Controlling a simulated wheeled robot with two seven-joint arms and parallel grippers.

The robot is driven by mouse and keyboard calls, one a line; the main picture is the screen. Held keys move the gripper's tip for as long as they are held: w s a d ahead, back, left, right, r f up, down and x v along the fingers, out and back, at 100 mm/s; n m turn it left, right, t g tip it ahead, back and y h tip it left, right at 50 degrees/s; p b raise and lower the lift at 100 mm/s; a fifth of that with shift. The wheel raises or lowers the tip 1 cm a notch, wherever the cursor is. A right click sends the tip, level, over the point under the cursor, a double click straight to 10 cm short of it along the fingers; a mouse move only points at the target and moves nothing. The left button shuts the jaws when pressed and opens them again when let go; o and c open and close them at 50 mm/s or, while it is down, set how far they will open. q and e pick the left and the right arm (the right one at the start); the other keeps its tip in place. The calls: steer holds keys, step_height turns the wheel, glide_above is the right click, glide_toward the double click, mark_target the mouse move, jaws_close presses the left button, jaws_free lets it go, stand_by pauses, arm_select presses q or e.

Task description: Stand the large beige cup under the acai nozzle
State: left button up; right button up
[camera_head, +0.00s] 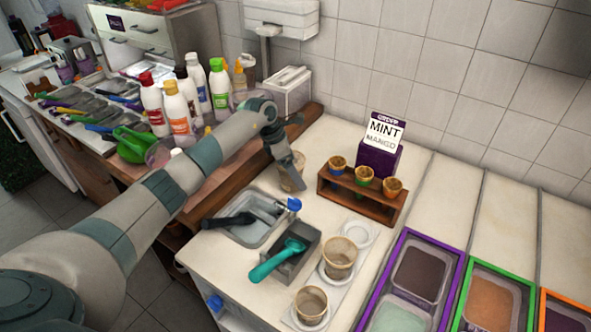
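A wide beige cup (340,262) stands on a white round-marked strip at the front, and another beige cup (311,304) stands nearer on the same strip. I cannot make out an acai nozzle. My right gripper is not in view.
A wooden rack (338,203) with several small cups stands before a purple sign box (379,158). Metal bins (251,229) with a teal scoop (277,260) lie near the counter's left edge. Topping tubs (419,268) are at right. Several bottles (177,113) crowd the left counter.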

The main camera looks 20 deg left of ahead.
arm_select(q)
steer(key=shift+r, duration=0.25)
steer(key=shift+s+a+r, duration=0.1)
steer(key=shift+a+r, duration=0.1)
steer(key=shift+r, duration=0.05)
steer(key=b+v, duration=0.4)
steer(key=v, duration=0.7)
steer(key=shift+b, duration=0.4)
steer(key=shift+o, duration=0.5)
steer(key=shift+d+r, duration=0.1)
steer(key=shift+r, duration=0.05)
steer(key=shift+d, duration=0.1)
